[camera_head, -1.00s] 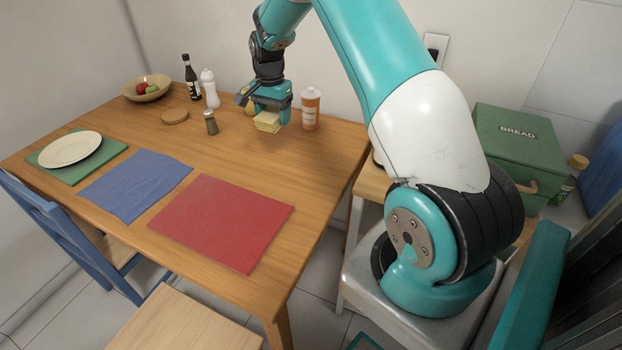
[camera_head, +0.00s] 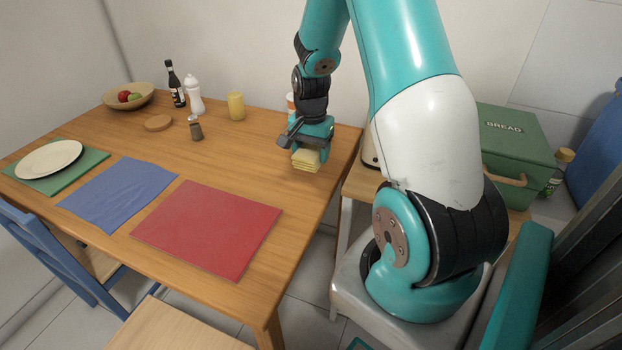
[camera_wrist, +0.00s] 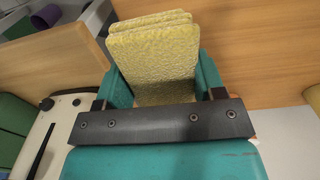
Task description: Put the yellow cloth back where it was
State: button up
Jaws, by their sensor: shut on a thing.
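The yellow cloth (camera_head: 306,160) is a small folded stack with several layers. My gripper (camera_head: 309,148) is shut on it, near the right end of the wooden table (camera_head: 235,165). In the head view the cloth hangs below the fingers; I cannot tell if it touches the table. In the wrist view the cloth (camera_wrist: 155,60) sticks out between the teal fingers of my gripper (camera_wrist: 160,88).
An orange-and-white bottle (camera_head: 291,101) stands partly hidden behind my gripper. A yellow cup (camera_head: 236,106), a shaker (camera_head: 195,128) and a red placemat (camera_head: 207,228) are to the left. A green bread box (camera_head: 515,150) stands right of my arm. Table surface between cup and placemat is clear.

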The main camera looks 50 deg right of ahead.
aim_at(311, 186)
notch_tip(311, 186, down, 9)
jog(key=shift+r, duration=0.15)
dwell(0.4)
jog(key=o, duration=0.9)
